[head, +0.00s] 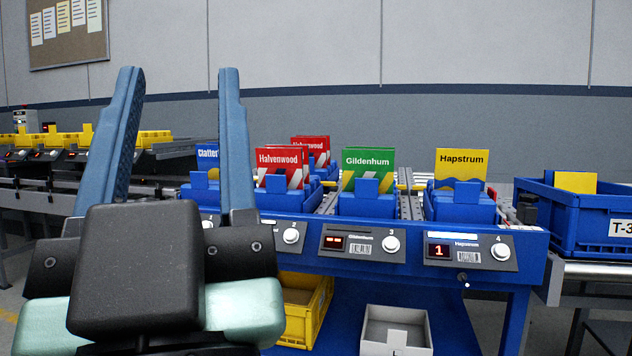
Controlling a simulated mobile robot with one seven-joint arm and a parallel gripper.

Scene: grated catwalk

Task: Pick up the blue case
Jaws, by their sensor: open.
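A blue case (207,152) with white lettering that begins "Clatter" stands upright in a blue holder at the left end of the blue rack. The right finger of my gripper hides its right part. My gripper (180,75) is in the left foreground, with its two blue-grey fingers pointing up and spread wide apart. Nothing is between the fingers. The blue case shows beyond them, just left of the right finger, and the gripper looks apart from it.
Red Halvenwood (281,162), green Gildenhum (367,162) and yellow Hapstrum (462,164) cases stand in blue holders to the right. Below are a yellow bin (322,318) and grey bin (428,338). A blue tote (600,240) sits right.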

